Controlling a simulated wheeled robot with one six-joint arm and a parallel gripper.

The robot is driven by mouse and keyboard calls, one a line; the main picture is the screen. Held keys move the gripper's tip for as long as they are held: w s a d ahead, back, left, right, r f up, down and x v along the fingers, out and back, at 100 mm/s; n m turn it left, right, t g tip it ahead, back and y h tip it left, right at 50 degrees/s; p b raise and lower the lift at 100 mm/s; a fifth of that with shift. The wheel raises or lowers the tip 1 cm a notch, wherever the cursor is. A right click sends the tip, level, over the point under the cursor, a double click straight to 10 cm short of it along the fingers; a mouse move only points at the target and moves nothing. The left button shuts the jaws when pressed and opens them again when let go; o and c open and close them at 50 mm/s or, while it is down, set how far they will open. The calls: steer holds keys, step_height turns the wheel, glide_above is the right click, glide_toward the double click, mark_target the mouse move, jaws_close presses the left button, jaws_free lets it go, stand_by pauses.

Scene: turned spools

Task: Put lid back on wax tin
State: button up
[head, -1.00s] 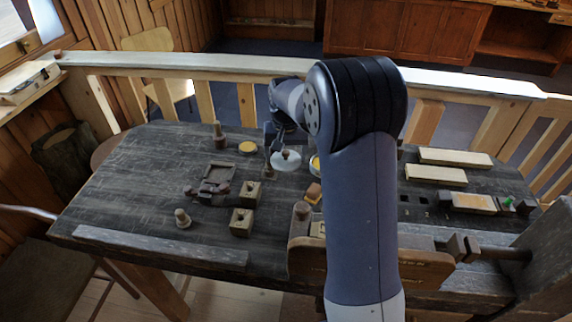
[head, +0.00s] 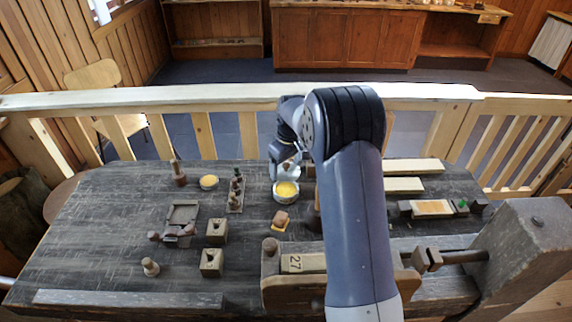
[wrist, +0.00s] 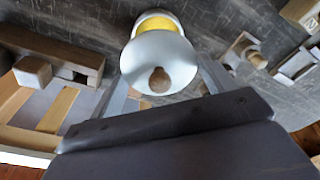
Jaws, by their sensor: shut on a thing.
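The wax tin (head: 286,191) is a round pale metal tin, open at the top, with yellow wax inside. It stands on the bench just left of my arm. My gripper (head: 287,167) is shut on the lid (head: 289,171), just beyond the tin in the head view. In the wrist view the lid (wrist: 158,57) is a pale round disc with a brown wooden knob, between my gripper's fingers (wrist: 163,70). The tin's yellow wax (wrist: 158,25) shows past the lid's edge; the lid hides part of the tin. I cannot tell the gap between them.
A small rack of dark pegs (head: 236,193) and a yellow disc (head: 208,182) stand left of the tin. Wooden blocks (head: 217,231), a vise jaw (head: 300,263) and pale boards (head: 412,166) are around.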

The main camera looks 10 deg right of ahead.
steer(key=shift+f+b, duration=1.8)
steer(key=shift+f, duration=1.1)
steer(key=shift+f, duration=0.15)
steer(key=o, duration=0.9)
steer(key=shift+o, duration=0.2)
steer(key=shift+r+p, duration=2.3)
steer(key=shift+r, duration=1.25)
steer(key=shift+c, duration=0.3)
jaws_close()
